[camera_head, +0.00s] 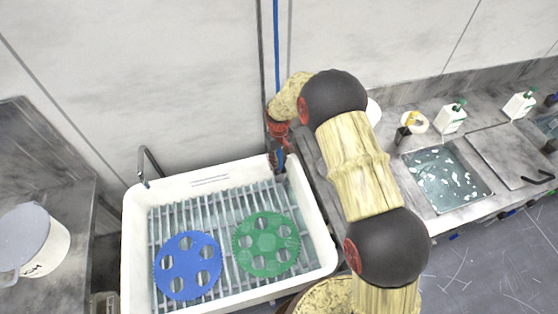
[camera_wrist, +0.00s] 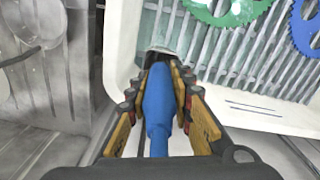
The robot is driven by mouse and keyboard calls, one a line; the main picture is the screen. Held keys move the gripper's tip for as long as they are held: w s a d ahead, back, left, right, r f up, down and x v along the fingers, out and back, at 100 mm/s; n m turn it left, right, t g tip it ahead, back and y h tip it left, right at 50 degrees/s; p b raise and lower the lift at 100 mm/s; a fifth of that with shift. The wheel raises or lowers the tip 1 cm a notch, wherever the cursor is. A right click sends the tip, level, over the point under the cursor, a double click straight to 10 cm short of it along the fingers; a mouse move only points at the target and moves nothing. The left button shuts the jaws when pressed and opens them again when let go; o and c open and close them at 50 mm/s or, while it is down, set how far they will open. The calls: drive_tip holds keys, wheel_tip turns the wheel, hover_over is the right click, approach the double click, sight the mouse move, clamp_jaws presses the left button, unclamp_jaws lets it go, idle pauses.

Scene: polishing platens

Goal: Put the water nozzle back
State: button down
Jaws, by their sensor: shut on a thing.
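My gripper (camera_wrist: 157,92) is shut on the blue water nozzle (camera_wrist: 159,100), which lies between its two fingers in the wrist view. In the head view the nozzle (camera_head: 279,158) hangs at the back right corner of the white sink, partly hidden by my gripper. A blue hose (camera_head: 276,50) runs up the wall above it. In the wrist view the nozzle's far end is beside the sink's rim, close to a dark opening (camera_wrist: 160,58). I cannot tell whether the nozzle touches the rim.
The white sink (camera_head: 130,235) holds a grey rack with a blue platen (camera_head: 187,265) and a green platen (camera_head: 266,244). A faucet (camera_head: 148,165) stands at its back left. A white pitcher (camera_head: 40,245) stands at the left. A basin (camera_head: 445,178) and white bottles (camera_head: 451,118) are at the right.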

drive_tip(key=c, duration=1.6)
unclamp_jaws()
drive_tip(key=shift+r, duration=0.1)
wheel_tip(320, 180, up, 12)
drive_tip(key=shift+s+r, duration=0.1)
drive_tip(key=shift+r, duration=0.1)
drive_tip(key=s+d+r+m+t, duration=0.1)
drive_tip(key=s+d+r, duration=0.4)
drive_tip(key=r, duration=0.5)
drive_tip(key=s+d+r+m+t, duration=0.1)
drive_tip(key=s+d+r+t, duration=0.15)
drive_tip(key=s+r, duration=0.7)
drive_tip(key=s+d+r+m, duration=0.1)
drive_tip(key=s+d+r, duration=0.1)
drive_tip(key=s, duration=0.5)
drive_tip(key=s+d+r+m+t, duration=0.1)
drive_tip(key=s+r, duration=0.1)
drive_tip(key=s, duration=0.4)
drive_tip(key=s+d+r+m+t, duration=0.1)
drive_tip(key=s+d+r, duration=0.1)
drive_tip(key=s, duration=0.5)
drive_tip(key=shift+s+d+r, duration=0.3)
drive_tip(key=shift+r, duration=0.05)
drive_tip(key=shift+f, duration=0.1)
